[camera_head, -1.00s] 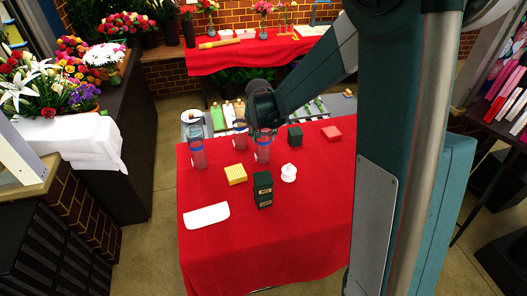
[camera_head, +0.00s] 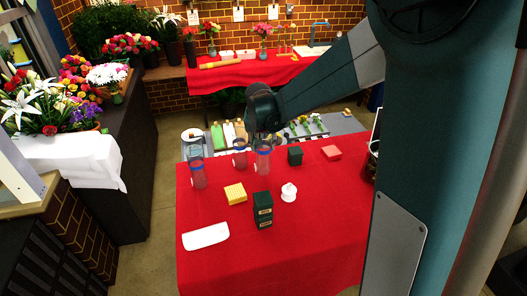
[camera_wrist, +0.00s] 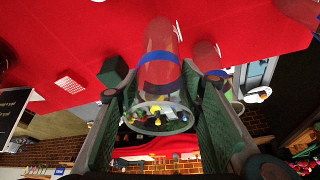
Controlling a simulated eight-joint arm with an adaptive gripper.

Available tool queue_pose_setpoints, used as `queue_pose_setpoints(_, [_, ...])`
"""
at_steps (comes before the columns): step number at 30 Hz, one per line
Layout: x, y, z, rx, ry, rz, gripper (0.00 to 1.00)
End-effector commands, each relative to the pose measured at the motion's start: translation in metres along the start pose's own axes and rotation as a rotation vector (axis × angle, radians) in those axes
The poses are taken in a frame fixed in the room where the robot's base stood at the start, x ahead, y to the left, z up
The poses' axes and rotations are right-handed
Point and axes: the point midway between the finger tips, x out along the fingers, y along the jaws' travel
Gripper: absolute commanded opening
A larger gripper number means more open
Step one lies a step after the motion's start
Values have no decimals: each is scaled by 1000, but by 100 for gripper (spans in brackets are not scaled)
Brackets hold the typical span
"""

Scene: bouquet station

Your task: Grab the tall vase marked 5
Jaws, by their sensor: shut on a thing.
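Three clear pinkish vases with blue bands stand toward the back left of the red table. My gripper (camera_head: 263,138) is around the upper part of the rightmost one, the held vase (camera_head: 263,160), from above. In the wrist view the held vase (camera_wrist: 160,45) sits between both pads of my gripper (camera_wrist: 158,84), its round mouth toward me. The middle vase (camera_head: 240,155) is close to its left in the head view, and the left vase (camera_head: 198,174) is farther off. I cannot read any number. Whether the held vase's base touches the cloth is unclear.
A yellow block (camera_head: 235,193), a dark labelled box (camera_head: 263,210), a white lidded jar (camera_head: 289,192) and a white card (camera_head: 205,237) are nearer on the red table (camera_head: 320,225). A dark green box (camera_head: 295,156) and red block (camera_head: 331,153) lie right. The front right is clear.

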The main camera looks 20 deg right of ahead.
Motion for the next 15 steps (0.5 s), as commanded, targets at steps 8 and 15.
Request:
queue_pose_setpoints(8, [-30,0,-12,0,0,0,4])
queue_pose_setpoints(15, [-39,0,-16,0,0,0,4])
